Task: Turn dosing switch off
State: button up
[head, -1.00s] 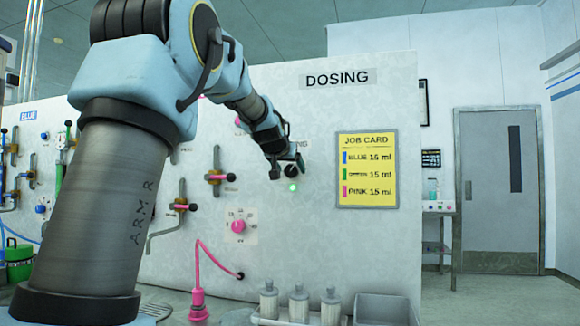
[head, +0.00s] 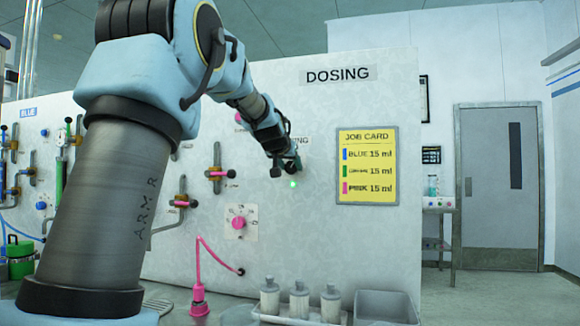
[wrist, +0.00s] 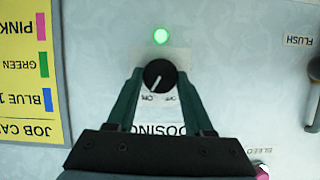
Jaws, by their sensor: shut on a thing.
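The dosing switch is a black round knob (wrist: 160,74) with a white pointer line, on a pale plate with small labels. In the wrist view, which is upside down, the pointer slants to the lower left; the small labels are hard to read. My gripper (wrist: 160,80) is shut on the knob, with one green finger on each side. A green lamp (wrist: 161,36) is lit beside the switch and also shows in the head view (head: 292,184). In the head view my gripper (head: 289,168) mostly hides the knob.
A yellow job card (head: 366,166) hangs right of the switch. Pink-handled valves (head: 220,173) and a pink dial (head: 238,223) are to its left. A flush lever (wrist: 314,90) shows at the wrist view's right edge.

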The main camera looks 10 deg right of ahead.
grip_shut()
jog(key=shift+a+f+b, duration=0.1)
jog(key=shift+b, duration=0.25)
jog(key=shift+w+f+n+h+b, duration=0.15)
jog(key=shift+n+h+b, duration=0.2)
jog(key=shift+b, duration=0.45)
jog(key=n+g+h+b, duration=0.1)
jog(key=n+b, duration=0.1)
jog(key=b, duration=0.2)
jog(key=shift+a+f+b, duration=0.15)
jog(key=shift+f+b, duration=0.05)
jog(key=shift+b, duration=0.2)
jog(key=n+h+b, duration=0.2)
jog(key=n+b, duration=0.1)
jog(key=b, duration=0.1)
jog(key=shift+a+g+b, duration=0.1)
jog(key=shift+g+b, duration=0.2)
jog(key=shift+b, duration=0.05)
jog(key=shift+r+n+h+b, duration=0.15)
jog(key=shift+n+h+b, duration=0.7)
jog(key=shift+n+b, duration=0.55)
